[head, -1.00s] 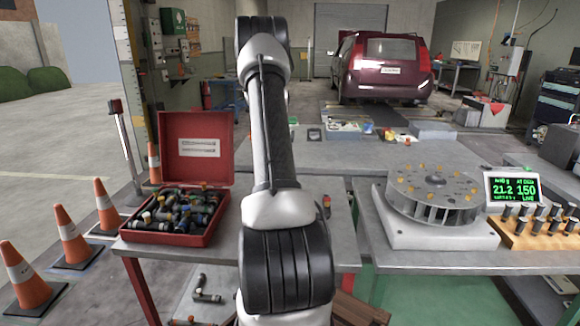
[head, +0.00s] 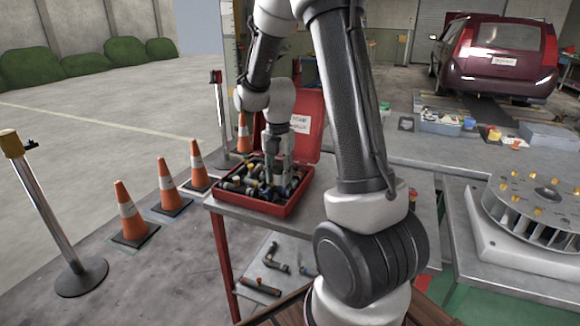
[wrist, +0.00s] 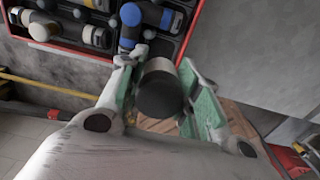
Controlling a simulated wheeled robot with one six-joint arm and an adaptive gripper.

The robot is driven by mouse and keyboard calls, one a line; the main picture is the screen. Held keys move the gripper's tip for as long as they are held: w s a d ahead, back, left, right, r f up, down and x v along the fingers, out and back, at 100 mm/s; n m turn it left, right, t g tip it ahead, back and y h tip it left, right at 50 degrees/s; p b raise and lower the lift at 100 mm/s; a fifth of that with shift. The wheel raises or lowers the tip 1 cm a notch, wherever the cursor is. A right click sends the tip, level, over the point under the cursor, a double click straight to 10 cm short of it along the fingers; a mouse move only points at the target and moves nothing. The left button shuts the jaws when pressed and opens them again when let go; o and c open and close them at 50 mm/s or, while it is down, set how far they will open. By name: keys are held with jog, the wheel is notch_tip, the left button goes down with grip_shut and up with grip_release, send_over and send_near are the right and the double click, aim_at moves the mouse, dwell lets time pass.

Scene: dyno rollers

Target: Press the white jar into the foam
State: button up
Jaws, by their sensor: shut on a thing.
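My gripper (wrist: 160,82) is shut on a dark cylinder (wrist: 158,98) with a tan-grey band, between green-lined finger pads. I cannot tell whether this is the white jar. The red case (head: 268,210) stands open on the grey bench, and my gripper also shows in the head view (head: 279,172), pointing down over its right part. In the wrist view the case's red edge (wrist: 60,48) crosses the top left. Its dark foam holds several dark pieces with coloured and white bands. A blue-ended piece (wrist: 131,18) lies close to my left finger. The held cylinder's far end is hidden.
The case's raised lid (head: 314,140) stands behind my gripper. Grey bench top (head: 233,206) borders the case. Loose dark fittings (head: 270,260) lie on a lower surface. The silver slotted drum (head: 530,210) stands on the right-hand bench. Cones and a post stand left.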

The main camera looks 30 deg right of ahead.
jog(key=shift+f, duration=2.6)
jog(key=shift+f, duration=0.3)
jog(key=shift+f, duration=0.3)
jog(key=shift+s+f, duration=0.15)
jog(key=shift+f, duration=0.05)
jog(key=shift+s+f, duration=0.15)
jog(key=shift+f, duration=0.05)
jog(key=shift+a+f, duration=0.1)
jog(key=shift+f, duration=0.15)
grip_shut()
jog(key=shift+f, duration=0.45)
jog(key=o, duration=1.5)
grip_release()
jog(key=shift+d, duration=0.25)
jog(key=shift+c, duration=0.2)
